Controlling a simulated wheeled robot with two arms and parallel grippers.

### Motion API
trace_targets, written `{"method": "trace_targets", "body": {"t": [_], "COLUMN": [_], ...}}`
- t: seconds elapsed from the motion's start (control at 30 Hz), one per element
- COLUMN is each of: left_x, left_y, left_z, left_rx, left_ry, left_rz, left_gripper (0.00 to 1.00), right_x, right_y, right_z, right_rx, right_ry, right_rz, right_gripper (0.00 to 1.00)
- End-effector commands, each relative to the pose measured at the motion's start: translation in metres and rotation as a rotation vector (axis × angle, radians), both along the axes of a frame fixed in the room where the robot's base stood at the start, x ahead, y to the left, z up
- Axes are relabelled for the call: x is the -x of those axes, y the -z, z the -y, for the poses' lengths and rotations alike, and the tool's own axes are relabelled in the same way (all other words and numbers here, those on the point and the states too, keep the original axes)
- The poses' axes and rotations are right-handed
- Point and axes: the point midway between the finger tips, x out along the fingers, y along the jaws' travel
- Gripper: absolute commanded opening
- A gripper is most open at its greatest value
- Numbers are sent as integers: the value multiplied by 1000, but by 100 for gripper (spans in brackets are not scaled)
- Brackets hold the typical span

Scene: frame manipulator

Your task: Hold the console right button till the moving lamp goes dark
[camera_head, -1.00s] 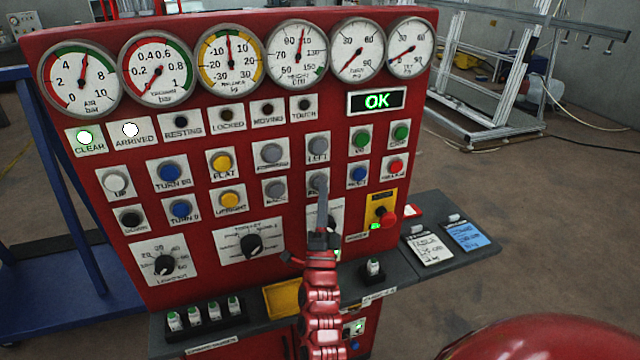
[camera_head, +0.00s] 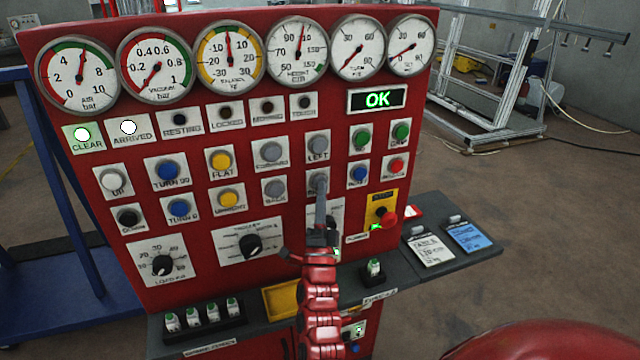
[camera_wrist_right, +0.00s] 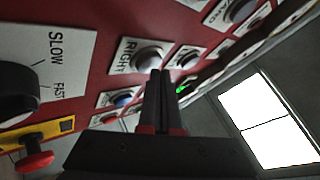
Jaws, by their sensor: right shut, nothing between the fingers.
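The red console (camera_head: 110,235) stands in front of me. Its right button (camera_head: 318,178) is a grey round cap below the LEFT button (camera_head: 318,145). In the right wrist view the right button (camera_wrist_right: 149,59) sits on a plate marked RIGHT. The moving lamp (camera_head: 266,106) is dark. My right gripper (camera_head: 320,190) is shut and empty, its tips at the lower part of the right button and hiding some of it. In the right wrist view the gripper (camera_wrist_right: 160,74) overlaps the button's edge. I cannot tell whether the cap is pressed. My left gripper is out of view.
The clear lamp (camera_head: 82,134) and arrived lamp (camera_head: 128,127) are lit. A red stop button (camera_head: 387,218) on a yellow plate is close to the right of my gripper. A grey shelf (camera_head: 420,285) juts out below the panel. The screen (camera_head: 377,98) reads OK.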

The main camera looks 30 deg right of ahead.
Motion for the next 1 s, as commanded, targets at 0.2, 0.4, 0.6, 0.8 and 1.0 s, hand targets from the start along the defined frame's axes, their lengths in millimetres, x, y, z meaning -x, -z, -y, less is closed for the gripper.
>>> {"method": "trace_targets", "body": {"t": [0.2, 0.4, 0.6, 0.8, 1.0], "left_x": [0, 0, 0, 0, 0], "left_y": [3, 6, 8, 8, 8], "left_z": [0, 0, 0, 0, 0], "left_rx": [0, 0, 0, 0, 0], "left_ry": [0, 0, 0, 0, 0], "left_rz": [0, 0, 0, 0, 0], "left_gripper": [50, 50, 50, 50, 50], "right_x": [-3, -5, -7, -7, -7], "right_y": [0, 1, 1, 0, 0], "right_z": [1, 1, 2, 2, 2], "right_rx": [0, 0, 0, 0, 0], "right_ry": [0, 0, 0, -1, -1], "right_rz": [0, 0, 0, -1, -1], "right_gripper": [0, 0, 0, 0, 0]}}
